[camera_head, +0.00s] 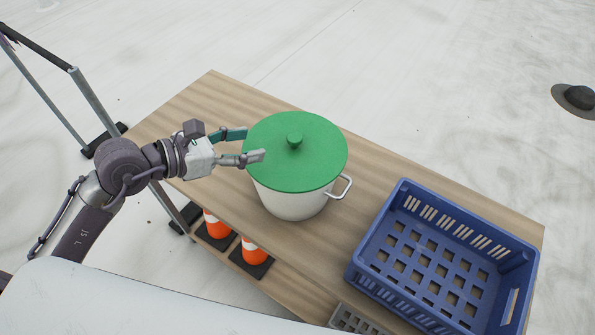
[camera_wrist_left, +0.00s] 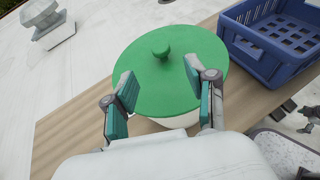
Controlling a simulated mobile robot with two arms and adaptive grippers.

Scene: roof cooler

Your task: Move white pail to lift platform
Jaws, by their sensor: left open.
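The white pail (camera_head: 292,203) stands upright on the wooden table and wears a green lid (camera_head: 320,165) with a round knob. A metal handle shows at its right side. My left gripper (camera_head: 256,145) is open at the pail's left side, with its fingertips at the lid's left edge. In the left wrist view the green lid (camera_wrist_left: 165,88) lies between and beyond the two open fingers (camera_wrist_left: 158,88), with little of the white pail (camera_wrist_left: 176,122) visible below it. I cannot tell whether the fingers touch the lid. The lift platform is not identifiable. My right gripper is not in view.
A blue crate (camera_head: 401,187), seemingly empty, stands right of the pail on the wooden table (camera_head: 205,100). Orange cones (camera_head: 254,250) stand on a lower level at the table's near side. A metal frame (camera_head: 95,104) stands at left. The table's far-left end is clear.

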